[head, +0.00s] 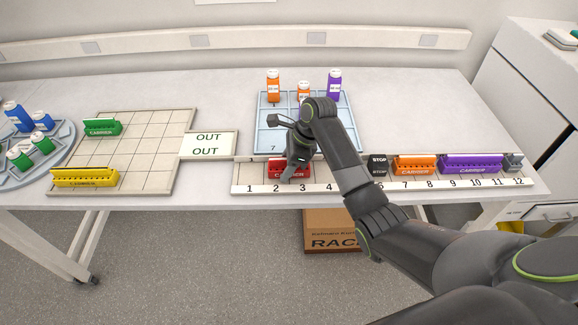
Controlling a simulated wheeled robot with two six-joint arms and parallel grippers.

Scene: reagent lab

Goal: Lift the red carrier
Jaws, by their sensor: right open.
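The red carrier (276,170) stands in the numbered rack (264,188) near the table's front edge, around slots 2 and 3. My right gripper (290,174) is over it with its fingers down at the carrier, covering part of its top and label. The gripper is open; I cannot tell whether the fingers touch the carrier. My left gripper is not in view.
An orange carrier (414,166), a purple carrier (470,164) and a black STOP block (377,166) sit further right in the rack. A blue tray (266,137) with bottles lies behind. Green (103,127) and yellow (85,177) carriers rest on the left grid.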

